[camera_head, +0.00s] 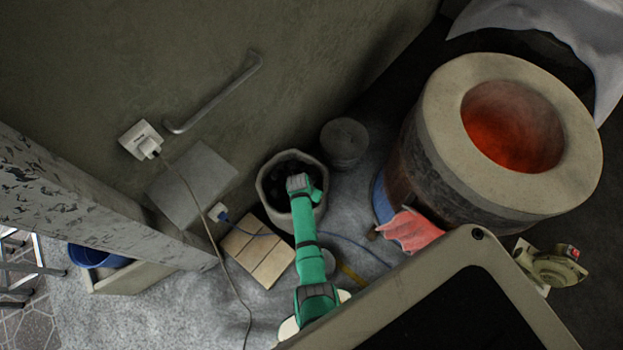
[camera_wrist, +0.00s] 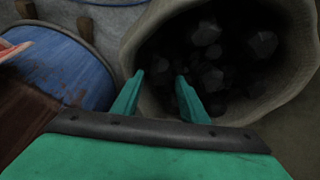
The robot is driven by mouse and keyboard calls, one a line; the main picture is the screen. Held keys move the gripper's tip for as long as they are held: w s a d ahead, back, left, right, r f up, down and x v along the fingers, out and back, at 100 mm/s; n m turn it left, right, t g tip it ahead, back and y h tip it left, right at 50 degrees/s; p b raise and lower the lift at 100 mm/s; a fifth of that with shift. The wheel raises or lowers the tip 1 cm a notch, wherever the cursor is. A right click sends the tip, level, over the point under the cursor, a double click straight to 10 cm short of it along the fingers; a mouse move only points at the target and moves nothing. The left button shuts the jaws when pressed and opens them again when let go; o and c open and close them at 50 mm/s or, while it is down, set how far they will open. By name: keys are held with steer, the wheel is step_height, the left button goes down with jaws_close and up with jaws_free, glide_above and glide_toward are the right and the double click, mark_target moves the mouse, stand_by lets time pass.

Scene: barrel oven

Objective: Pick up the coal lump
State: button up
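Several dark coal lumps lie inside a round grey pot. In the wrist view, one lump (camera_wrist: 213,78) lies just beyond my fingertips and another (camera_wrist: 262,44) lies farther right. The pot (camera_wrist: 292,92) fills the upper right there, and its rim (camera_head: 266,207) shows in the head view. My gripper (camera_wrist: 160,84) is open, its two green fingers apart with nothing clearly held between them. The fingertips are at the near side of the pot's mouth. In the head view my green wrist covers part of the pot and hides the fingers.
A barrel oven (camera_head: 440,150) with a glowing red inside stands to the right. A red cloth (camera_head: 411,230) hangs by a blue drum, also in the wrist view (camera_wrist: 75,65). A dark lidded cylinder (camera_head: 344,143) stands behind the pot. Pale blocks (camera_head: 262,262) and a cable lie left.

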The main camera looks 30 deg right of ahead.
steer(key=shift+x, duration=1.45)
steer(key=shift+c, duration=0.4)
steer(key=c, duration=0.7)
steer(key=shift+a+r, duration=0.1)
steer(key=shift+c, duration=0.2)
